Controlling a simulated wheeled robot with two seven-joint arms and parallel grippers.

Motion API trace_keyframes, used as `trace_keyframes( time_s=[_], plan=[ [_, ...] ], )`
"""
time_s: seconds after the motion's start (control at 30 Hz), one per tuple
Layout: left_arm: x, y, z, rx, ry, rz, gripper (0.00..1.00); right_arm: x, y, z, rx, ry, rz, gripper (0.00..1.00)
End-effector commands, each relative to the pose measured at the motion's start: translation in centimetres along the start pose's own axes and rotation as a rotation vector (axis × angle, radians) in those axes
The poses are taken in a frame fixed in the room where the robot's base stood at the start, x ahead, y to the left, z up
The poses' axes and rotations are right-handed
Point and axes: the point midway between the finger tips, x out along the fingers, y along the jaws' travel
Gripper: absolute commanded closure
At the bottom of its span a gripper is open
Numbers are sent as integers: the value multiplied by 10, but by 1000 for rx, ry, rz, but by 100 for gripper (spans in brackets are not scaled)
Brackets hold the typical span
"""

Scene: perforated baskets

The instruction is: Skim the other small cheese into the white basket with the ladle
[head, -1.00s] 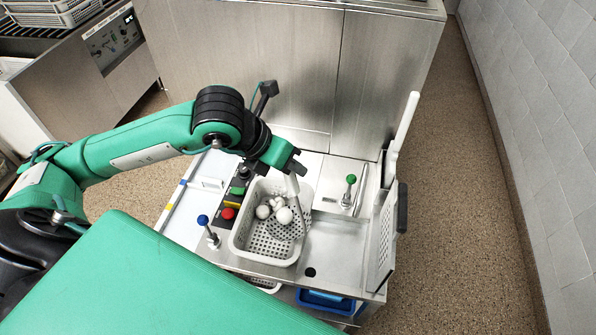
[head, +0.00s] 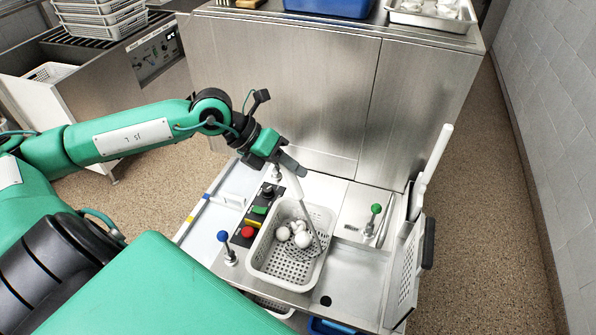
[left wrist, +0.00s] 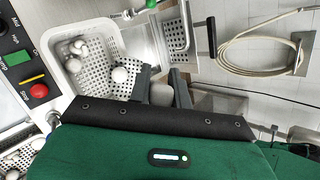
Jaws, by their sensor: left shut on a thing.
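The white perforated basket (head: 262,268) stands on the steel worktop, with several small white cheeses (head: 302,239) clustered inside. In the left wrist view the basket (left wrist: 46,62) is at the upper left; one cheese (left wrist: 119,74) lies apart from the group. My left gripper (head: 292,168) is above the basket's far side, shut on the ladle's pale handle (head: 298,188). The handle slants down to the basket's right inner side. The left fingers (left wrist: 163,88) show in the wrist view. My right gripper is not in view.
A control box with a red button (head: 247,232) is left of the basket. A blue-knobbed post (head: 223,237) and green-knobbed post (head: 376,209) flank it. An upright perforated panel (head: 405,268) borders the right side. Steel worktop (head: 355,272) right of the basket is clear.

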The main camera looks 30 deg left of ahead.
Motion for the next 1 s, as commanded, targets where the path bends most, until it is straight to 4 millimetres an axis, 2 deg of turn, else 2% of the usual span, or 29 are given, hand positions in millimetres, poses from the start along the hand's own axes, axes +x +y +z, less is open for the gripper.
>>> trace_keyframes(
  time_s=[0.7,1.0],
  plan=[
    [-19,54,12,-127,-7,-203,100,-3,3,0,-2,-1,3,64],
    [-21,79,14,-179,-7,-290,100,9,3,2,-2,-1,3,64]
  ],
)
